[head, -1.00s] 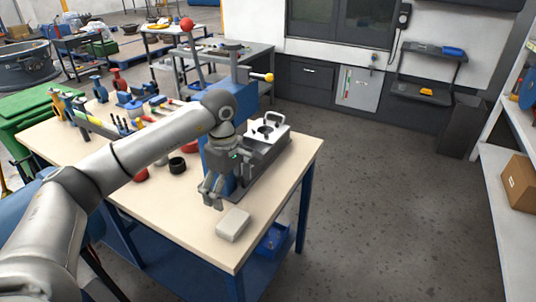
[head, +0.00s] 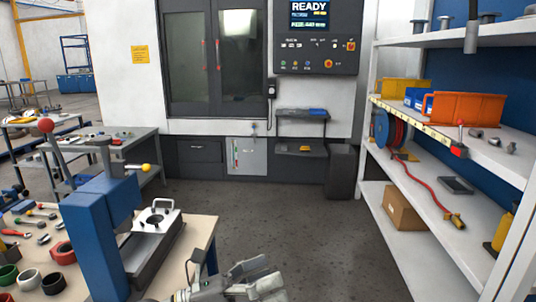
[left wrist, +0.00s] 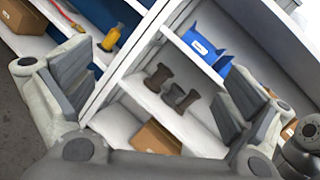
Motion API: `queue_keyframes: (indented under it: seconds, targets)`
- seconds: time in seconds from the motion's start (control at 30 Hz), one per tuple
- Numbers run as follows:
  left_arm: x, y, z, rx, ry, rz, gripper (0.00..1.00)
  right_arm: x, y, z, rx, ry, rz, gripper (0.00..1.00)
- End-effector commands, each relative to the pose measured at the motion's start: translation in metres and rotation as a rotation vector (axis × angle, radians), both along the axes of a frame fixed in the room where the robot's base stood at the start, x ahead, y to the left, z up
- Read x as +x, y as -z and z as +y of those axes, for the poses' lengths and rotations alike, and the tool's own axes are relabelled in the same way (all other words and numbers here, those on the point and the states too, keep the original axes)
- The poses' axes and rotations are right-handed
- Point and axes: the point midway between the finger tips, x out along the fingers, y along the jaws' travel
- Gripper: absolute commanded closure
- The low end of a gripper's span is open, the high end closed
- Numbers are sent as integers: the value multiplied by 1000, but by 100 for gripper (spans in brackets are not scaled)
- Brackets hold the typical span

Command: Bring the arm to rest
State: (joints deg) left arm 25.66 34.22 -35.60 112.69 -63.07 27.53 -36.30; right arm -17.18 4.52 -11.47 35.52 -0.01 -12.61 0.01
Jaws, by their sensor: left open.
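My left gripper (head: 258,280) shows at the bottom edge of the head view, just right of the workbench (head: 206,232). Its fingers stand apart and hold nothing. In the left wrist view the two grey fingers (left wrist: 158,85) are spread, with white shelving (left wrist: 122,85) beyond the gap. Most of my left arm is below the head view. My right gripper shows in neither view.
On the bench stand a blue press (head: 100,235) and a silver fixture plate with a handle (head: 158,217). A shelf rack (head: 440,185) with a cardboard box (head: 403,207) stands at right. The grey floor (head: 290,230) between is clear.

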Motion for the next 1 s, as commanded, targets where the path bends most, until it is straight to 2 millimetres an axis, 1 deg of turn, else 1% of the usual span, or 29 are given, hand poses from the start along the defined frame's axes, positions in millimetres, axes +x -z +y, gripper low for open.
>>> queue_keyframes:
  seconds: [0.03,0.13,0.2,0.27,0.37,0.4,0.47,0.53,0.57,0.6,0.67,0.7,0.77,0.8,0.87,0.9,0.97,1.0]
  targets:
    - [3,-9,4,-115,-49,82,0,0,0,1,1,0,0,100]
    - [16,-23,25,-344,-164,257,0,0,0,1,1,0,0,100]
    - [26,-24,45,-499,-246,388,0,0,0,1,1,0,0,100]
    - [34,-18,65,-626,-321,506,0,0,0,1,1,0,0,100]
    - [43,4,100,-829,-450,708,0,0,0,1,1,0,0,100]
    - [44,16,114,-908,-504,791,0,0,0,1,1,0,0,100]
    - [44,40,134,-1019,-589,917,0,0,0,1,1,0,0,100]
    - [37,71,157,-1143,-693,1064,0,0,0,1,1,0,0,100]
    - [33,85,165,-1194,-738,1127,0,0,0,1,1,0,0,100]
    - [25,106,176,-1259,-803,1211,0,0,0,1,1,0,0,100]
    - [9,137,190,-1352,-901,1337,0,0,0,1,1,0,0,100]
    - [-5,158,198,-1411,-970,1420,0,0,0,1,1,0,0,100]
    - [-29,188,207,-1492,-1076,1542,0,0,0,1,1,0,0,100]
    - [-47,207,211,-1540,-1148,1620,0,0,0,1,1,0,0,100]
    - [-74,231,215,-1599,-1251,1726,0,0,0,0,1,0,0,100]
    - [-92,244,217,-1632,-1317,1788,0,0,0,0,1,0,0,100]
    - [-118,261,217,-1671,-1408,1874,0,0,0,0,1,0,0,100]
    - [-135,270,217,-1694,-1467,1925,0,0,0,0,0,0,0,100]
